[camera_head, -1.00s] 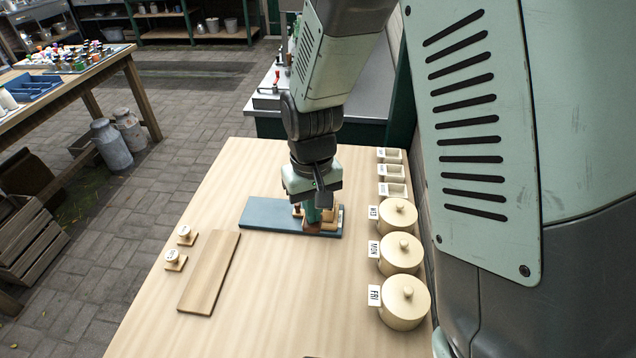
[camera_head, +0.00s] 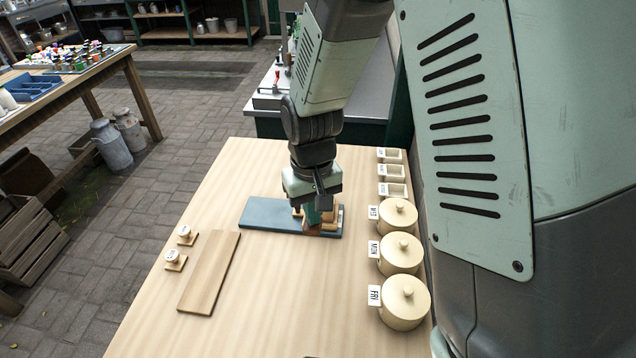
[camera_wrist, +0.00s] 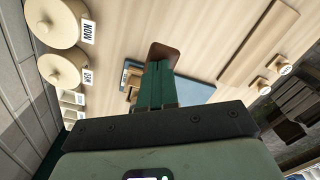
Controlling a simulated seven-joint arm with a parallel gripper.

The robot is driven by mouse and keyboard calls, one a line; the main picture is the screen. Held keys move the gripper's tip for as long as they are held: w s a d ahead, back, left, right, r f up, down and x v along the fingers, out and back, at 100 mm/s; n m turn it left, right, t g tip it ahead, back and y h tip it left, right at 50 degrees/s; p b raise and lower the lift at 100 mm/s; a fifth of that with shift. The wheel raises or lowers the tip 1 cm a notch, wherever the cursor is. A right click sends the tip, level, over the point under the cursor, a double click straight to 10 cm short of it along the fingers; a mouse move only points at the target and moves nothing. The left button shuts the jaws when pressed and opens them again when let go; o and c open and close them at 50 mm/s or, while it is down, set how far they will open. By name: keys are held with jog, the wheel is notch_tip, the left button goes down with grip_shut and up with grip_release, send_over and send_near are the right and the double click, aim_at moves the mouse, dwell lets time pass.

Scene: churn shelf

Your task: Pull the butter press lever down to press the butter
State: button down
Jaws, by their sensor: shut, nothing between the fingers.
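The butter press stands on a dark blue board (camera_head: 268,216); its pale wooden body (camera_head: 335,217) shows partly behind my gripper. My gripper (camera_head: 311,218) points down at the press with its green fingers shut and nothing between them. A brown rounded piece (camera_head: 312,230), which looks like the lever's end, lies right at the fingertips. In the wrist view this brown piece (camera_wrist: 163,52) shows just beyond the shut fingers (camera_wrist: 159,68); I cannot tell whether they touch. The rest of the lever is hidden by my gripper.
Lidded round pots (camera_head: 403,302) with day labels and small square dishes (camera_head: 391,172) line the table's right edge. A wooden board (camera_head: 210,273) and two small labelled stamps (camera_head: 175,260) lie at the left. The table's front middle is clear.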

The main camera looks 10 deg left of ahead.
jog(key=shift+s+f, duration=0.1)
jog(key=shift+f, duration=1.05)
dwell(2.7)
jog(key=shift+r, duration=0.1)
notch_tip(320, 180, up, 12)
dwell(1.4)
